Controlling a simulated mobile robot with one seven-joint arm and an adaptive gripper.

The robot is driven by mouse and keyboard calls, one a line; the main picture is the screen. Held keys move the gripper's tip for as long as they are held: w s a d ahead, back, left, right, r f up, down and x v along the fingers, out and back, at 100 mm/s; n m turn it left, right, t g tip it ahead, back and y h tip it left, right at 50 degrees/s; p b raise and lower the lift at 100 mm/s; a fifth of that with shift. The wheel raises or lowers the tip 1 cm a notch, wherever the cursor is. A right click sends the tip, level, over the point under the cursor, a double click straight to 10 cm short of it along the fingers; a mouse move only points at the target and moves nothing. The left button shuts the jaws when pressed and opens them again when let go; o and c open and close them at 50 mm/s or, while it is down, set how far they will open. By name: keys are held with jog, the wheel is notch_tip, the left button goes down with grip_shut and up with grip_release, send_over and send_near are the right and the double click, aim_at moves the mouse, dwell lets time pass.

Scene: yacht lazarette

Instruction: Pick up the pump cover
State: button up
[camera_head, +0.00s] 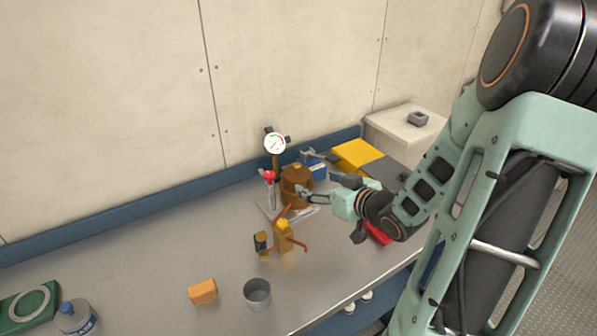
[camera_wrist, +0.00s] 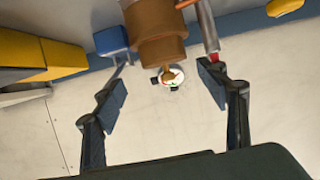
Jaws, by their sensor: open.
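A brown, rounded pump body (camera_head: 294,186) stands on the grey bench near the back wall. The part facing my gripper may be the pump cover, but I cannot tell it apart from the body. In the wrist view the brown stepped cylinder (camera_wrist: 160,45) appears at top centre, between and beyond my fingers. My gripper (camera_head: 309,196) reaches in from the right, its fingertips close to the brown body. In the wrist view my gripper (camera_wrist: 162,80) is open with nothing between its pads. Whether a finger touches the brown part is not clear.
A pressure gauge (camera_head: 275,144) stands behind the brown body, and a red-topped tool (camera_head: 269,178) is left of it. A brass valve piece (camera_head: 284,236) stands in front. A grey cup (camera_head: 257,293) and orange block (camera_head: 203,292) are nearer. The bench's left middle is clear.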

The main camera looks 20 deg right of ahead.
aim_at(299, 175)
jog(key=x, duration=0.4)
jog(key=shift+w+a+f+b, duration=0.15)
jog(key=shift+a+b, duration=0.1)
jog(key=shift+b, duration=0.15)
jog(key=shift+r+x, duration=0.2)
jog(key=shift+x, duration=1.35)
jog(key=shift+r+x, duration=0.15)
jog(key=shift+x, duration=1.45)
jog(key=shift+w+a, duration=0.1)
jog(key=c, duration=1.1)
jog(key=shift+r, duration=0.1)
